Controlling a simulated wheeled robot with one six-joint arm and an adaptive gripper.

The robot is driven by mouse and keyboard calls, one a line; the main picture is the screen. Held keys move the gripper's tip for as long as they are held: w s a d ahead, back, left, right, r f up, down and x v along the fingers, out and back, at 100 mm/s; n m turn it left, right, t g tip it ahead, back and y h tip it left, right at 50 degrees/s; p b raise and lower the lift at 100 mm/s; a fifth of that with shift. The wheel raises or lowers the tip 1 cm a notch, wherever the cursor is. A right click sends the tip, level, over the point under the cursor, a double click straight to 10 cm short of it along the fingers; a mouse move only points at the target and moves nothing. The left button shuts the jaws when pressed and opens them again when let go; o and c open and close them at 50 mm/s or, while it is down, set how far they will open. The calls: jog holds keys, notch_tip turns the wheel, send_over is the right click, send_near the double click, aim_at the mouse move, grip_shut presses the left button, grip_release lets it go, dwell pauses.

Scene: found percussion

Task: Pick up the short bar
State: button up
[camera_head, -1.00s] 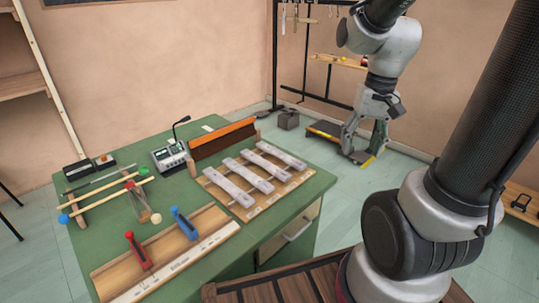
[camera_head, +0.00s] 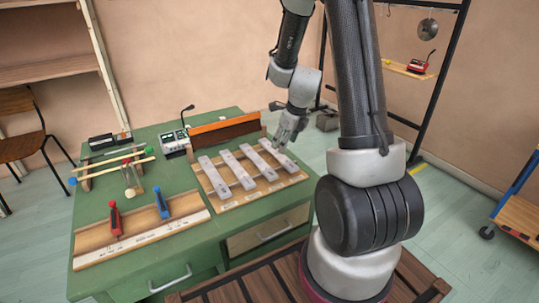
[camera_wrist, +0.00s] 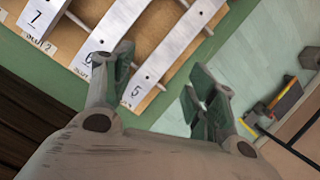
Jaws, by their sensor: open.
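Several pale metal bars lie side by side on a wooden rack (camera_head: 240,202) on the green table. They look close in length, and I cannot tell surely which is the short bar. The rightmost bar (camera_head: 284,160) is nearest my gripper (camera_head: 283,140), which points down at its far end. In the wrist view my gripper (camera_wrist: 160,72) is open and empty. The bar by label 5 (camera_wrist: 182,42) lies beyond and between its fingers, with the left finger near the neighbouring bar (camera_wrist: 115,25).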

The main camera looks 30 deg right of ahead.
aim_at(277, 153)
jog(key=shift+w+d+r+m, duration=0.15)
jog(key=shift+w+m, duration=0.4)
jog(key=shift+m, duration=0.45)
jog(key=m, duration=0.3)
jog(key=shift+w+d+t, duration=0.2)
jog(key=shift+w+t, duration=0.15)
jog(key=shift+t, duration=0.05)
jog(key=x, duration=0.7)
jog(key=shift+a+f, duration=0.1)
jog(key=shift+f, duration=0.25)
jog(key=c, duration=1.2)
